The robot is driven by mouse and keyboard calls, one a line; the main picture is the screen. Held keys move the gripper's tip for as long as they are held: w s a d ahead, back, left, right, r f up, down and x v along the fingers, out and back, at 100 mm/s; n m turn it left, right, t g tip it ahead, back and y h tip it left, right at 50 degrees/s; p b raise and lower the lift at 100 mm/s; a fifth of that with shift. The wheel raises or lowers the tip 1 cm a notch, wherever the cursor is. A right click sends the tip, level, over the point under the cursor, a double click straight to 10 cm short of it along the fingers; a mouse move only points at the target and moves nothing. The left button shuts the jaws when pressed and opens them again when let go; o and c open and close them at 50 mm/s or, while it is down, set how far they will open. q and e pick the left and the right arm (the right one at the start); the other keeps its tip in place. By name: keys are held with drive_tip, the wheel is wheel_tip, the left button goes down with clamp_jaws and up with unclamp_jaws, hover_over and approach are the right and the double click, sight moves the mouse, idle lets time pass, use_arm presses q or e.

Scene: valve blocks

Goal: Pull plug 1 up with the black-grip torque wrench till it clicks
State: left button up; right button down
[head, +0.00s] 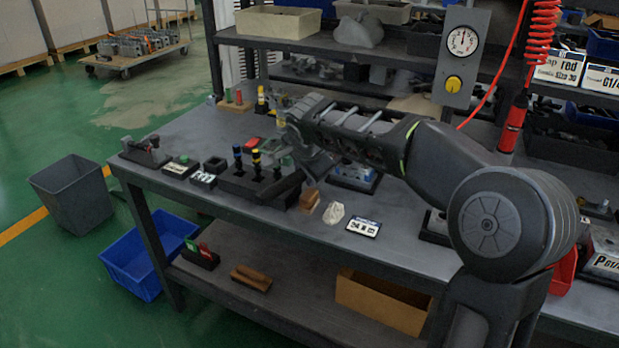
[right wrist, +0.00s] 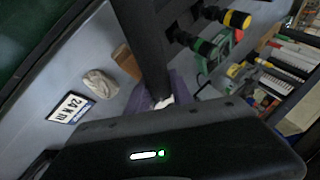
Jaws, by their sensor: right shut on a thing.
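My right gripper (head: 292,150) reaches over the near part of the bench, at the right end of a black rack (head: 236,186). It is shut on a dark bar-like thing (head: 283,188), seemingly the black-grip torque wrench. A dark bar (right wrist: 152,45) runs away from the gripper in the right wrist view, where the fingertips are hard to make out. Tools with blue and yellow bands (head: 256,160) stand upright in the rack. I cannot tell which plug is plug 1. My left gripper is not in view.
Right of the rack lie a wooden block (head: 309,200), a crumpled pale cloth (head: 333,213) and a card reading 24 N m (head: 363,227). A gauge box (head: 461,55) hangs at the back. A blue crate (head: 150,250) and a grey bin (head: 72,195) stand on the floor.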

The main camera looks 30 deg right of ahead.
drive_tip(key=shift+w+r, duration=0.1)
drive_tip(key=shift+w, duration=0.1)
idle(0.3)
drive_tip(key=shift+w+a+m+b, duration=0.15)
drive_tip(key=shift+w+m+b, duration=0.2)
drive_tip(key=shift+w+m, duration=0.25)
drive_tip(key=shift+w+m+g+h, duration=0.3)
drive_tip(key=shift+w+m+h, duration=0.1)
drive_tip(key=shift+w+h, duration=0.1)
drive_tip(key=shift+a, duration=0.1)
drive_tip(key=shift+w+m+g+h+p, duration=0.4)
drive_tip(key=shift+w+m, duration=0.5)
drive_tip(key=shift+w, duration=0.25)
drive_tip(key=shift+w+r, duration=0.1)
drive_tip(key=shift+w, duration=0.05)
